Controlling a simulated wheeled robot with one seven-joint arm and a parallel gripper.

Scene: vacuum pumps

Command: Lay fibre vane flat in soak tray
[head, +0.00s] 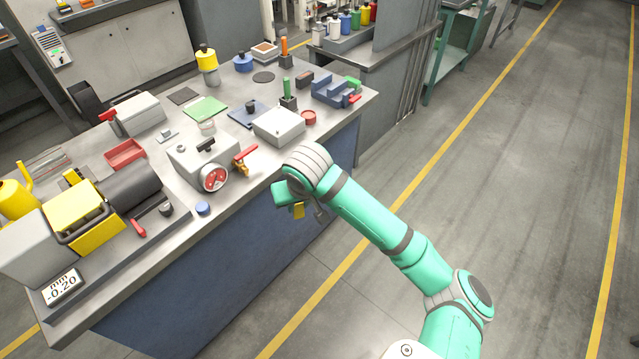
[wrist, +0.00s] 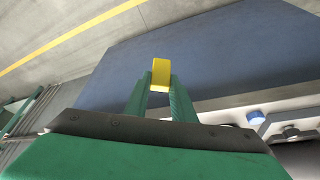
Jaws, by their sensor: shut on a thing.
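My gripper (head: 297,204) is shut on a small yellow piece (head: 299,211), which I take for the fibre vane. It hangs beside the bench's front side, out over the aisle floor. In the wrist view the yellow piece (wrist: 161,72) sits between the tips of the two green fingers, clear of any surface. A shallow red tray (head: 125,153) lies on the bench at the left, well away from my gripper. It looks empty and may be the soak tray, but I cannot be sure.
A grey pump body with a red-and-white round face (head: 214,178) and a white box (head: 279,126) stand on the bench near my arm. A yellow machine (head: 82,212) fills the bench's left end. Several small tools and bottles crowd the back. The aisle floor (head: 500,200) is clear.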

